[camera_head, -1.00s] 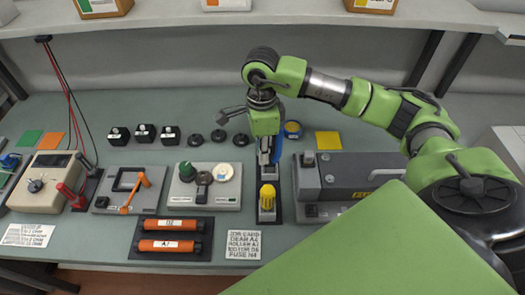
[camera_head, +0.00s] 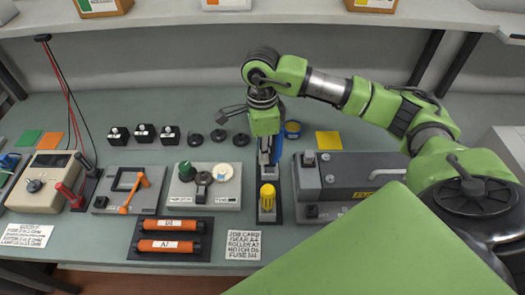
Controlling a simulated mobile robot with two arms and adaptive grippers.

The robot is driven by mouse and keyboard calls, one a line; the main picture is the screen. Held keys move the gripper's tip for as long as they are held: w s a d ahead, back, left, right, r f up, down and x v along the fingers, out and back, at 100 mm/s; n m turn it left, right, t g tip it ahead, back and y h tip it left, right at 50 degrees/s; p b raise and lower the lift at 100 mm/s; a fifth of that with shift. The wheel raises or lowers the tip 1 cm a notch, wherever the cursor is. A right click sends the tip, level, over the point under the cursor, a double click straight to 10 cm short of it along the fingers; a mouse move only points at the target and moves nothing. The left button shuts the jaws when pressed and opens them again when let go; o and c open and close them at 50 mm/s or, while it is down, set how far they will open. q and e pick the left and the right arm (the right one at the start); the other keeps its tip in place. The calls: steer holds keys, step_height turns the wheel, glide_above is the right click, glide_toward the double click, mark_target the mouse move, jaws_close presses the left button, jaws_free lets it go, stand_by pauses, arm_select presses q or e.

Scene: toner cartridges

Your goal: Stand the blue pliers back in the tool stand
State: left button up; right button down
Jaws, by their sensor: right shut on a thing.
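My right gripper (camera_head: 266,160) points down over the back part of the tool stand (camera_head: 269,218). It is shut on the blue pliers (camera_head: 278,149), of which a narrow blue strip shows beside the fingers. The fingers hide most of the pliers, and I cannot tell whether their lower end is inside the stand. A tool with a yellow handle (camera_head: 268,194) stands upright in the front part of the stand, just in front of the gripper. My left gripper is not in view.
A grey machine (camera_head: 345,175) stands close to the right of the stand. A light plate with round parts (camera_head: 225,190) lies close on the left. A tray with orange rollers (camera_head: 171,237) is at front left. Open bench lies at the back left.

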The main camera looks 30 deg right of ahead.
steer(key=shift+f+b, duration=0.75)
stand_by(0.3)
steer(key=c, duration=2)
jaws_free()
steer(key=shift+o, duration=0.2)
steer(key=r, duration=1.2)
steer(key=shift+w, duration=0.25)
steer(key=shift+d, duration=0.1)
